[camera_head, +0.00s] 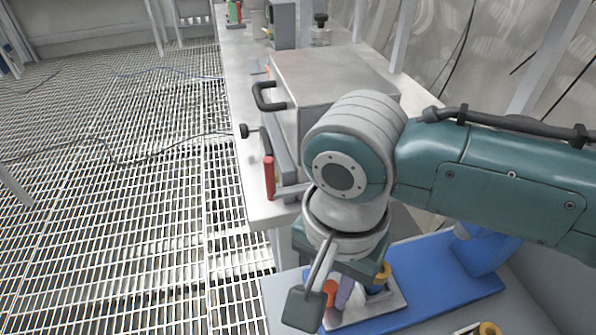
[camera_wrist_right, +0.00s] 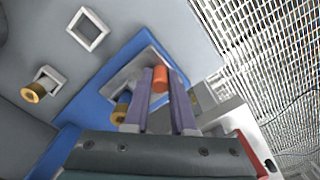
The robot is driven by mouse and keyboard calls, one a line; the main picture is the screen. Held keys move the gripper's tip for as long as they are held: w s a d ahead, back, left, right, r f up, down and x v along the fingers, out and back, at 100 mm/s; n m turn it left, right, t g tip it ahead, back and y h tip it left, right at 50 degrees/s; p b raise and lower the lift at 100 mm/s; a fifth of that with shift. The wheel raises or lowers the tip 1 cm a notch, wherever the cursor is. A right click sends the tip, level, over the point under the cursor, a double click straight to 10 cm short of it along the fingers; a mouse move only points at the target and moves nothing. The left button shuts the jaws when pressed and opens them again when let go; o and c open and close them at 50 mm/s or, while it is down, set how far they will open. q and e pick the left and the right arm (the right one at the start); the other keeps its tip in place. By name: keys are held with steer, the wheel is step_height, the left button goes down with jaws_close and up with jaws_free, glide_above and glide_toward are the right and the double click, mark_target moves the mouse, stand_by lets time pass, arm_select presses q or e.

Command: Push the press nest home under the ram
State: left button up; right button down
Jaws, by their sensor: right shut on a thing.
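The press nest (camera_head: 388,306) looks like a light grey plate on a blue base (camera_head: 435,268), low in the head view; both also show in the wrist view, the plate (camera_wrist_right: 118,80) and the blue base (camera_wrist_right: 92,103). An orange-red knob (camera_wrist_right: 160,76) stands at the plate and shows in the head view (camera_head: 330,291). My right gripper (camera_head: 342,292) points down and is shut on this knob, its purple fingers on either side. A brass-coloured cylinder (camera_head: 379,275) stands beside the fingers. My wrist hides part of the plate. I cannot make out the ram. My left gripper is out of view.
A steel bench (camera_head: 240,95) carries a grey box with a black handle (camera_head: 268,97) and a red-handled part (camera_head: 268,178). A square frame (camera_wrist_right: 88,28) and another brass-capped part (camera_wrist_right: 34,92) lie on the grey surface. Open grating floor (camera_head: 110,190) is at left.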

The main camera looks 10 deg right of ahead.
mark_target(384, 273)
steer(key=shift+d+r+p, duration=0.15)
steer(key=shift+d+p, duration=0.05)
steer(key=shift+p, duration=0.2)
steer(key=d+p, duration=0.2)
steer(key=p, duration=0.1)
steer(key=shift+d+r, duration=0.25)
steer(key=d, duration=0.2)
steer(key=d+p, duration=0.1)
steer(key=shift+w+d+f, duration=0.1)
steer(key=shift+f, duration=0.2)
steer(key=shift+d+f, duration=0.15)
steer(key=shift+d, duration=0.3)
steer(key=c, duration=0.7)
jaws_free()
steer(key=shift+c, duration=0.2)
